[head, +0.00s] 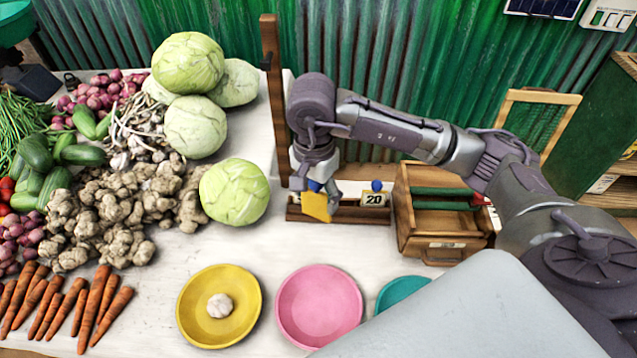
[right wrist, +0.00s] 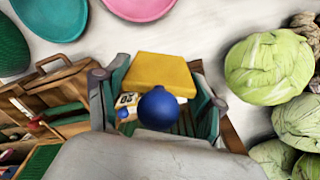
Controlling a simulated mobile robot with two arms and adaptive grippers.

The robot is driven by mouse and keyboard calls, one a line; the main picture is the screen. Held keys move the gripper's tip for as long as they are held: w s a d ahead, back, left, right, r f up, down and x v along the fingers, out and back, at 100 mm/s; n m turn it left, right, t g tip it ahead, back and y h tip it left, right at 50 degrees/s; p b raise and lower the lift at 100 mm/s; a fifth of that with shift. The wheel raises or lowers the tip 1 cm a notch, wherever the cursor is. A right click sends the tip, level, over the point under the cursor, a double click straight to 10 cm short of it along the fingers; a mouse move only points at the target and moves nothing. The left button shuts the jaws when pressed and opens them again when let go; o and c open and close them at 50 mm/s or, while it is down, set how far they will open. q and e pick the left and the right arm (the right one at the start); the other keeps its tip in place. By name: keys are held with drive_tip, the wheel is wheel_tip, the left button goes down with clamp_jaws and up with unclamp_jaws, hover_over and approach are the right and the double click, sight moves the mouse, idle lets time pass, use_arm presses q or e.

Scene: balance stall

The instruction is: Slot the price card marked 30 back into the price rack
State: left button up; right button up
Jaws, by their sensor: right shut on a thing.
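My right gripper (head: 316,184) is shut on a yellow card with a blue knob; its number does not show. The yellow card (head: 316,206) looks tilted and overlaps the left part of the wooden price rack (head: 350,215). I cannot tell whether it touches the rack. The card marked 20 (head: 375,199), also with a blue knob, stands in the rack's right part. In the right wrist view the blue knob (right wrist: 158,108) is between the fingers (right wrist: 158,100), with the yellow card (right wrist: 155,70) beyond it. My left gripper is not in view.
A wooden crate (head: 440,247) stands close to the rack's right. A wooden post (head: 273,100) rises behind its left end, and a cabbage (head: 234,192) lies to the left. Yellow (head: 190,308), pink (head: 320,306) and teal (head: 402,292) bowls stand in front. White table between is clear.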

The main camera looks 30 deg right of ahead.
drive_tip(key=s+n, duration=0.1)
drive_tip(key=n, duration=0.1)
drive_tip(key=s+n, duration=0.1)
drive_tip(key=n, duration=0.1)
drive_tip(key=s+a+n, duration=0.1)
drive_tip(key=n, duration=0.1)
drive_tip(key=shift+r, duration=0.35)
drive_tip(key=shift+w+a+n, duration=0.1)
drive_tip(key=shift+n, duration=0.2)
drive_tip(key=w+d+f+m, duration=0.25)
drive_tip(key=w+m, duration=0.25)
drive_tip(key=m, duration=0.7)
drive_tip(key=w+d+f+m, duration=0.2)
drive_tip(key=w+d+m, duration=0.2)
drive_tip(key=m, duration=0.7)
drive_tip(key=w+d+f+m, duration=0.1)
drive_tip(key=d+f+m, duration=0.1)
drive_tip(key=f+m, duration=0.2)
drive_tip(key=d+f+m+b, duration=0.1)
drive_tip(key=d+f+m, duration=0.1)
drive_tip(key=f+m, duration=0.2)
drive_tip(key=w+d+f+m, duration=0.1)
drive_tip(key=d+f+m, duration=0.1)
drive_tip(key=f+m, duration=0.2)
drive_tip(key=shift+w+d+m+t+y+b, duration=0.15)
drive_tip(key=shift+w+m+t+y+b, duration=0.15)
drive_tip(key=shift+m, duration=0.8)
drive_tip(key=shift+r, duration=0.1)
